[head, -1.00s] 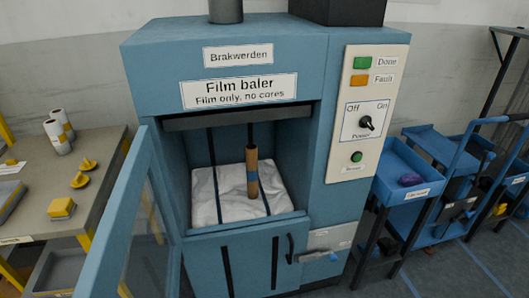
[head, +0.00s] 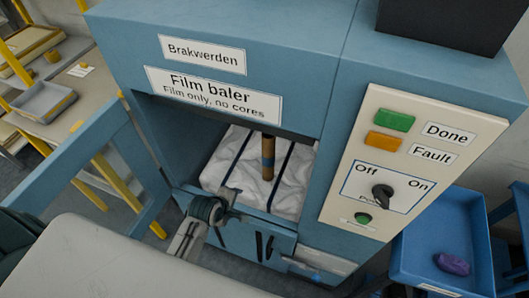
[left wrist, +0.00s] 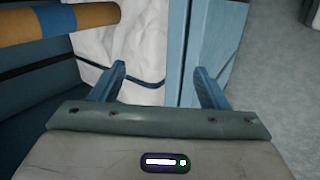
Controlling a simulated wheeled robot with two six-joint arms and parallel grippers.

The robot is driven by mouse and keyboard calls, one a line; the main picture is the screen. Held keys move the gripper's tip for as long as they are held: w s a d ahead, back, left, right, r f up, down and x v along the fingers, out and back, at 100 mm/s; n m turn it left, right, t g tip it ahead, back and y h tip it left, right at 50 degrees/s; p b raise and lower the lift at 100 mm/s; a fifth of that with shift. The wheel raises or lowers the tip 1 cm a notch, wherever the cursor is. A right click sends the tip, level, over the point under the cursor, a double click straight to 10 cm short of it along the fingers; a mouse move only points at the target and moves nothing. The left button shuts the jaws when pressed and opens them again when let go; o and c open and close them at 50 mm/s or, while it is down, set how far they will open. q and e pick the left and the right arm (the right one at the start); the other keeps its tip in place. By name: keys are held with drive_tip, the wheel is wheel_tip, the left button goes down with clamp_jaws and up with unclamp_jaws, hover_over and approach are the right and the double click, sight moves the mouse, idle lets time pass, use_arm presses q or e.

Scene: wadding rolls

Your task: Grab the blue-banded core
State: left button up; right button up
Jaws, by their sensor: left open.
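The blue-banded core (head: 267,159) is a brown tube with a blue band, standing upright on the white wadding (head: 228,170) in the opening of the film baler (head: 330,60). In the left wrist view the core (left wrist: 30,25) crosses the top left corner, its blue band clearly visible. My left gripper (head: 230,193) is at the front edge of the opening, left of and nearer than the core. Its jaws (left wrist: 162,83) are open and empty, apart from the core. The core's top is partly hidden by the baler's upper edge. My right gripper is not in view.
The baler's door (head: 85,150) stands open on the left. The control panel (head: 410,165) with a switch is to the right. A blue cart (head: 425,235) holds a purple item. Dark straps run over the wadding. A table with trays stands at far left.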

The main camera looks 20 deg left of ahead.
use_arm(q)
drive_tip(key=w+d+r+n+t+h+p, duration=0.1)
drive_tip(key=w+d+r+n+t, duration=0.1)
drive_tip(key=w+r+n, duration=0.6)
drive_tip(key=n+t+p, duration=0.1)
drive_tip(key=n+t, duration=0.1)
drive_tip(key=n, duration=0.7)
approach(265, 147)
drive_tip(key=x, duration=0.3)
drive_tip(key=shift+h, duration=0.4)
drive_tip(key=x, duration=0.4)
drive_tip(key=shift+w+f+p, duration=0.25)
drive_tip(key=shift+p, duration=0.05)
drive_tip(key=shift+w+f+p, duration=0.3)
drive_tip(key=shift+w+f, duration=0.1)
drive_tip(key=shift+w, duration=0.25)
drive_tip(key=x, duration=0.4)
drive_tip(key=shift+s+f+p, duration=0.1)
drive_tip(key=shift+f+p, duration=0.1)
drive_tip(key=shift+p, duration=0.1)
drive_tip(key=c, duration=1.4)
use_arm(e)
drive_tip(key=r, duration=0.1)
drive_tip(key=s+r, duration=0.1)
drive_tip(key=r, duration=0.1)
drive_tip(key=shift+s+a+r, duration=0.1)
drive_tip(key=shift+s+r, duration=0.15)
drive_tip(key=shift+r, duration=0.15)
